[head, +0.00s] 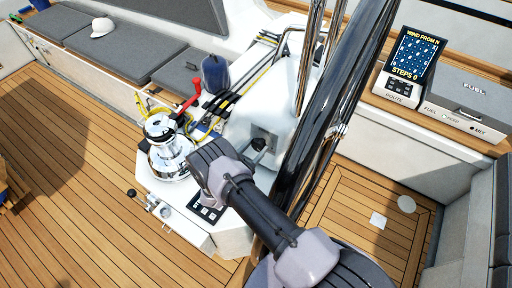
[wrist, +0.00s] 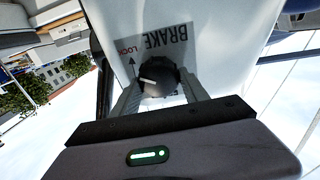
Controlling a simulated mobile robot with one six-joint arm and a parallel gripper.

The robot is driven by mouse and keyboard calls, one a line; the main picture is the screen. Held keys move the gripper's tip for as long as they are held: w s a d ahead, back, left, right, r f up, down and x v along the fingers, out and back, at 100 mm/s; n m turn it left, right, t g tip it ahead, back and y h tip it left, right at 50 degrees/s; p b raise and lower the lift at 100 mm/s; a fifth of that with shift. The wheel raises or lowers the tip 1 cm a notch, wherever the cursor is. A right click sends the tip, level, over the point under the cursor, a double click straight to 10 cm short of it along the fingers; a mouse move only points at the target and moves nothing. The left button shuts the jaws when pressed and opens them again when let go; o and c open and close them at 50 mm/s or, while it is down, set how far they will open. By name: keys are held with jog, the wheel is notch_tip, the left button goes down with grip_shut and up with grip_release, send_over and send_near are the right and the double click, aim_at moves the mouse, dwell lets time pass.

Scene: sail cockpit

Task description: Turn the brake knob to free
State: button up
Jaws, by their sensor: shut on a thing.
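The brake knob (wrist: 158,76) is dark and round, with a white pointer line, in the middle of the wrist view. Its pointer slants toward the picture's left. The grey label plate (wrist: 172,41) behind it reads BRAKE, with a red LOCK mark and a dark arrow at the left. A FREE mark cannot be made out. My gripper (wrist: 160,86) is shut on the knob, one finger on each side. In the head view the knob's plate (head: 262,134) shows on the white pedestal, and my arm hides much around it.
A chrome winch (head: 166,148) with a red-handled lever (head: 188,102) stands left of the pedestal. Shiny steel tubes rise close on its right. A route display (head: 413,55) and a fuel box (head: 465,95) are at the right. Wooden deck (head: 85,170) is open at the left.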

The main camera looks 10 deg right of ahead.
jog(key=shift+f+n, duration=0.1)
jog(key=shift+n, duration=0.2)
jog(key=n+b, duration=0.3)
jog(key=n, duration=0.2)
jog(key=shift+f+t+y+b, duration=0.15)
jog(key=shift+t+y+b, duration=0.15)
jog(key=shift+t+b, duration=0.1)
jog(key=n+b, duration=0.1)
jog(key=n, duration=0.2)
jog(key=n+b, duration=0.2)
jog(key=n, duration=0.2)
jog(key=shift+a+t+y, duration=0.1)
jog(key=shift+t+y, duration=0.2)
jog(key=shift+t, duration=0.1)
jog(key=n+y+b, duration=0.1)
jog(key=n+b, duration=0.1)
jog(key=n, duration=0.5)
jog(key=shift+f, duration=0.15)
jog(key=n+b, duration=0.1)
jog(key=n, duration=0.5)
jog(key=shift+b, duration=0.35)
jog(key=shift+n+y, duration=0.3)
jog(key=o, duration=1.3)
jog(key=shift+o, duration=0.2)
